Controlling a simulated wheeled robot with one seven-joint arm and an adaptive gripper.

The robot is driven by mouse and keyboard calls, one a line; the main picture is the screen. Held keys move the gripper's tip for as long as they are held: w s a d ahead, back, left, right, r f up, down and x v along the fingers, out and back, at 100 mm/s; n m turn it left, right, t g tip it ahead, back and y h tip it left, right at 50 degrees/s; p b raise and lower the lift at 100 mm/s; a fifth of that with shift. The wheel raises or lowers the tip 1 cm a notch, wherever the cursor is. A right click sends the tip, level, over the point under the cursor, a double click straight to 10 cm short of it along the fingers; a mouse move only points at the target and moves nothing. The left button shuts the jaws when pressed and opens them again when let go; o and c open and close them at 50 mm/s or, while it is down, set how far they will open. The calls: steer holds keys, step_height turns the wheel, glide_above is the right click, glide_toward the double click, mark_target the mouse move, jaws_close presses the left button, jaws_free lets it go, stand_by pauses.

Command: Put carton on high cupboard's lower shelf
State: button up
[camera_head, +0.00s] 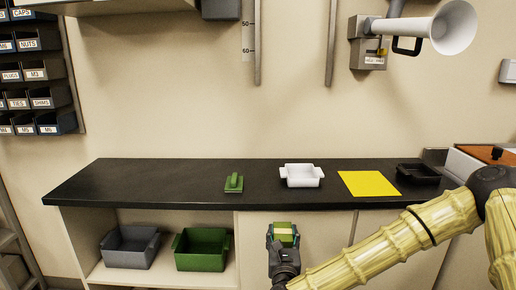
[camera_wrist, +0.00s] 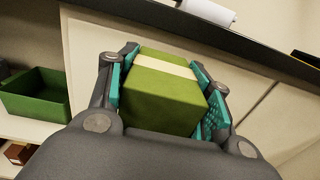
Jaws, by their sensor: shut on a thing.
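The carton, a green box with a pale cream band, is held between the teal-padded fingers of my gripper. It shows large in the wrist view (camera_wrist: 160,100) and small in the head view (camera_head: 284,229). My gripper (camera_head: 283,238) is shut on it, in front of the cabinet doors and below the counter top's front edge. A cupboard's underside (camera_head: 110,4) shows at the top left of the head view, with a dark grey bin (camera_head: 221,9) at its right end. Its shelves are out of frame; I cannot tell if it is the high cupboard.
The black counter (camera_head: 140,185) holds a green handled block (camera_head: 233,183), a white tray (camera_head: 301,176), a yellow sheet (camera_head: 369,184) and a black tray (camera_head: 418,174). Grey (camera_head: 129,248) and green (camera_head: 202,250) bins sit on the open shelf below. A horn (camera_head: 430,32) juts from the wall.

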steer(key=s+d+f+y, duration=0.1)
steer(key=d+f, duration=0.4)
steer(key=f, duration=0.4)
steer(key=s+d+f, duration=0.1)
steer(key=d+f, duration=0.4)
steer(key=f, duration=0.4)
steer(key=s+r+p, duration=0.3)
steer(key=r+p, duration=0.3)
steer(key=r, duration=0.2)
steer(key=s+r+p, duration=0.3)
steer(key=r+p, duration=0.3)
steer(key=r, duration=0.2)
steer(key=s+f, duration=0.6)
steer(key=f, duration=0.2)
steer(key=shift+s+d+n, duration=0.15)
steer(key=shift+s+n, duration=0.1)
steer(key=shift+n, duration=0.05)
steer(key=shift+f, duration=0.15)
